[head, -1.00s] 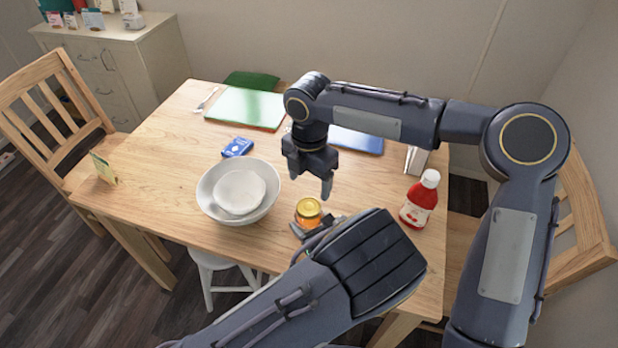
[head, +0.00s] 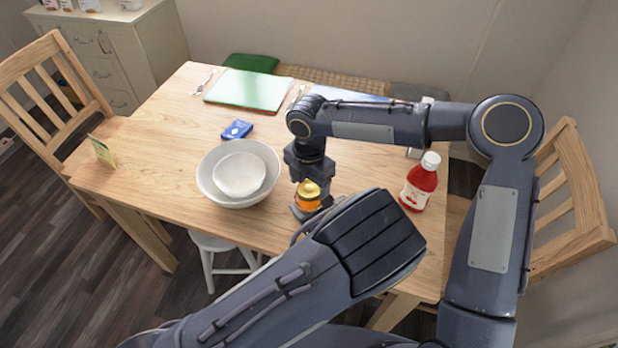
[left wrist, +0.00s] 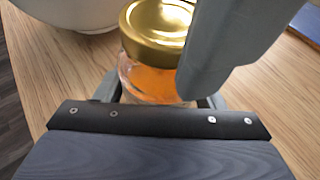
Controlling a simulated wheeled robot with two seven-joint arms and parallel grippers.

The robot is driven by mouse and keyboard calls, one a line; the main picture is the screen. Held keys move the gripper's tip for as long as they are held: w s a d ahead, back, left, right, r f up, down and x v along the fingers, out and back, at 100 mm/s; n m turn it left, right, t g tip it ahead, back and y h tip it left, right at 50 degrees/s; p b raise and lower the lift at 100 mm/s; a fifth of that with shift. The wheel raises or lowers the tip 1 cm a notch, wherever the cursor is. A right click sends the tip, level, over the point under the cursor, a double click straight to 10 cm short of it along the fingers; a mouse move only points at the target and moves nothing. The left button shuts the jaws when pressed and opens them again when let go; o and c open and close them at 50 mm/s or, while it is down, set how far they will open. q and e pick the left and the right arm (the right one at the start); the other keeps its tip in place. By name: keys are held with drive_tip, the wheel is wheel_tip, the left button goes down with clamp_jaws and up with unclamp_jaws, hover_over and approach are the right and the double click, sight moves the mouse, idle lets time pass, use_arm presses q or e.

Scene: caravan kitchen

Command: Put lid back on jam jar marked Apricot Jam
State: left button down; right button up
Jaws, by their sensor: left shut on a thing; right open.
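A small jar (head: 308,204) with orange contents stands near the table's front edge; it also shows in the left wrist view (left wrist: 155,82). A gold lid (head: 308,187) sits on its mouth, seen close in the left wrist view (left wrist: 160,25). I cannot read any label. My left gripper (head: 308,211) is shut on the jar low down, mostly hidden behind my own forearm. My right gripper (head: 309,181) points down at the lid, open, its fingers beside it. One grey right finger covers the jar's right side in the left wrist view.
White nested bowls (head: 238,174) stand close left of the jar. A red bottle (head: 420,182) stands to the right. A blue packet (head: 237,129) and a green board (head: 248,90) lie farther back.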

drive_tip(key=c, duration=1)
drive_tip(key=m, duration=0.4)
drive_tip(key=shift+m, duration=0.4)
drive_tip(key=m, duration=0.2)
drive_tip(key=shift+m, duration=0.4)
drive_tip(key=m, duration=0.7)
drive_tip(key=o, duration=1.1)
drive_tip(key=shift+c, duration=0.2)
drive_tip(key=shift+r, duration=2.25)
